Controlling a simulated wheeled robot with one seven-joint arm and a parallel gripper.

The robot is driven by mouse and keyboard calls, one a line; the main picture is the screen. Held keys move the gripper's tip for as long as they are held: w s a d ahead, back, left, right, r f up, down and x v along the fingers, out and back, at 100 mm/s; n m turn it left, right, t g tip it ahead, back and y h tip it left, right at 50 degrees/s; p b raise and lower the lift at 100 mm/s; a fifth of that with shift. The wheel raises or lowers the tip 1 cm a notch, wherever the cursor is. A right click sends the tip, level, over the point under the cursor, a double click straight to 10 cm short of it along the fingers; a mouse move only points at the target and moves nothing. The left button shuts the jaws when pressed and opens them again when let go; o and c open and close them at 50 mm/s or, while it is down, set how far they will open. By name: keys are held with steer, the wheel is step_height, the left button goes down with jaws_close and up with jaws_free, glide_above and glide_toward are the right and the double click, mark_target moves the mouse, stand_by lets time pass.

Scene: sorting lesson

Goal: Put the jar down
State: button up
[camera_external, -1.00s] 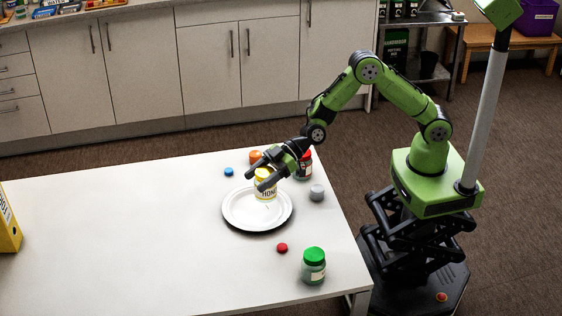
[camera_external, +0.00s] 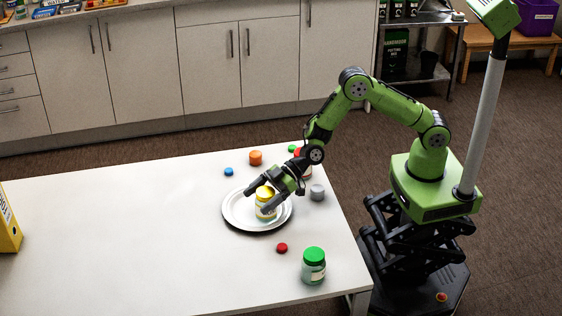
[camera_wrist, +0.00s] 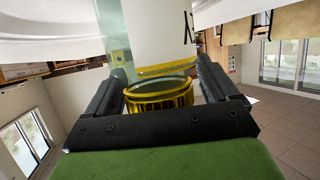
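The jar (camera_external: 264,210) has a yellow lid and a pale label. Part of the jar is hidden behind a finger.
A green-lidded jar (camera_external: 313,267) stands at the table's front right. A red-lidded jar (camera_external: 306,171) is partly behind my gripper. The table's left side (camera_external: 110,235) is mostly clear.

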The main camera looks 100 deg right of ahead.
steer(key=shift+r, duration=0.15)
steer(key=v, duration=1.2)
steer(key=s+a+r+n+g, duration=0.2)
steer(key=s+a+r+g, duration=0.2)
steer(key=s+r, duration=0.4)
steer(key=s+d+r+m+g+h, duration=0.1)
steer(key=s+d+m, duration=0.1)
steer(key=s, duration=0.6)
steer(key=s+d+r+m+g+h, duration=0.1)
steer(key=s+d+r+m+h, duration=0.1)
steer(key=s, duration=0.6)
steer(key=s+d+r+m+g+h, duration=0.1)
steer(key=s+d+r+m+h, duration=0.1)
steer(key=s, duration=0.6)
steer(key=shift+d, duration=0.35)
steer(key=shift+o, duration=0.3)
step_height(320, 180, up, 14)
steer(key=p, duration=1.3)
steer(key=shift+f+p, duration=0.15)
steer(key=shift+p, duration=0.15)
steer(key=shift+f+b, duration=0.4)
